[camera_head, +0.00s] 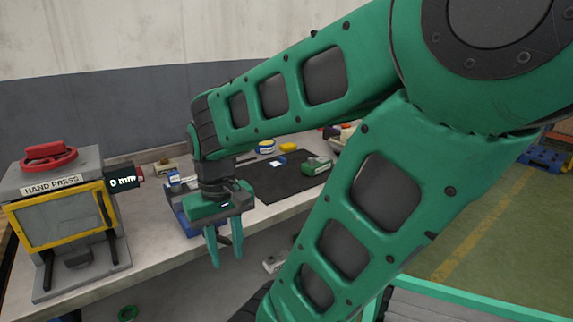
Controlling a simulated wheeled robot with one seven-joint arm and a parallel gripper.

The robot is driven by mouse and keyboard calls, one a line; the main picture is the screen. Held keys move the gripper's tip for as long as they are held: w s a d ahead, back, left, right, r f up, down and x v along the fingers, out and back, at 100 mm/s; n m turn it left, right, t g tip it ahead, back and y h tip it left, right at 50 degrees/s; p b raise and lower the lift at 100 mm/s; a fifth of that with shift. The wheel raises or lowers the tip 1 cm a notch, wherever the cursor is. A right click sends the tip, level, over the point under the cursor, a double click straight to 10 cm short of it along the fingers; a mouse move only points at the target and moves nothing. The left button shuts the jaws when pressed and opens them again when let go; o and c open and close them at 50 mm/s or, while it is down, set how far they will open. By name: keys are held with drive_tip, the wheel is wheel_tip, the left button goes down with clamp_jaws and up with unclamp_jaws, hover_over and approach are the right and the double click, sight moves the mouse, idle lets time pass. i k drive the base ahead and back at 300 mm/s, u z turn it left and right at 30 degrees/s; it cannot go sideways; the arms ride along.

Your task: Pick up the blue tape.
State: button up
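A small round blue and white thing (267,147) sits at the back of the workbench. It may be the blue tape, but it is too small to be sure. My gripper (226,260) points down in front of the workbench's front edge, nearer to me than that thing and lower left of it in the picture. Its two green fingers are apart, with nothing seen between them. My arm hides part of the workbench on the right.
A grey hand press (68,175) with a red wheel stands at the left. A blue bin (184,222) is partly behind my gripper. A black mat (285,185) lies on the workbench (160,252), with a yellow thing (288,147) and a green-white tool (316,165) nearby.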

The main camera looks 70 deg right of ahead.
sight(281, 161)
drive_tip(key=z, duration=3)
drive_tip(key=k, duration=0.9)
drive_tip(key=u, duration=0.95)
drive_tip(key=i, duration=1)
drive_tip(key=u, duration=0.05)
